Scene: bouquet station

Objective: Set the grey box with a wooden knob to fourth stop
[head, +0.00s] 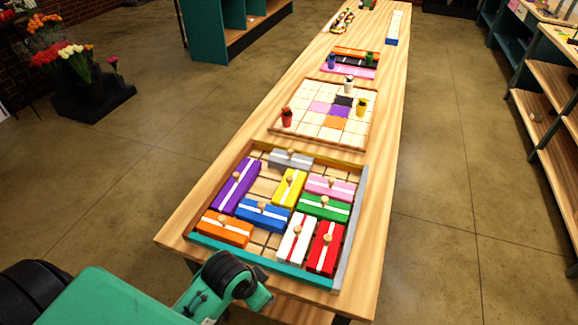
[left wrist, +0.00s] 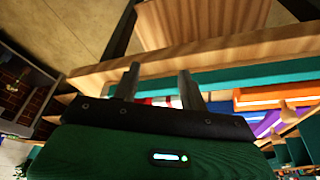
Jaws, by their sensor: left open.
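The grey box (head: 278,159) with a wooden knob lies at the far side of a framed tray (head: 352,243), toward its left corner. It has a pale stripe, and its knob stands up from its top. The purple box is close to its left and the yellow box is nearer to me, below it. My left gripper (left wrist: 158,87) is open and empty in the left wrist view, with two separated fingers near the tray's teal near edge. It is far from the grey box. My right gripper is in neither view.
Purple (head: 236,186), yellow (head: 289,188), pink (head: 330,188), green (head: 323,207), blue (head: 263,215), orange (head: 224,229), white (head: 296,239) and red (head: 325,249) boxes crowd the tray. Bare tiles show between some. A tiled board (head: 325,131) with small figures stands beyond.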

